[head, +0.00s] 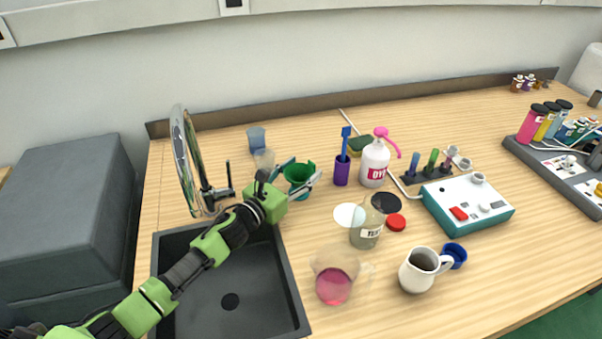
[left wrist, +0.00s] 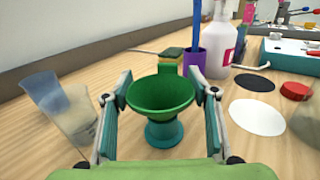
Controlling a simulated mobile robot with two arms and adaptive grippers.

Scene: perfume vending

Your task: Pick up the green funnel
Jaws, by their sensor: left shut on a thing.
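The green funnel (head: 299,174) is near the back of the table, to the right of the round mirror, in the head view. In the left wrist view the green funnel (left wrist: 160,95) is upright with its wide mouth up, above a teal round base (left wrist: 164,132). My left gripper (head: 300,180) reaches it from the left. Its fingers in the left wrist view (left wrist: 162,100) stand on both sides of the funnel and are shut on it. I cannot tell whether the funnel is lifted off the base. My right gripper is not in view.
A purple cup (head: 341,170) with a blue brush and a white bottle (head: 374,163) stand right of the funnel. Clear cups (head: 264,160) stand behind-left. A black sink (head: 229,302) lies below my left arm. A jar (head: 367,228), beaker (head: 333,286) and mug (head: 420,270) stand nearer.

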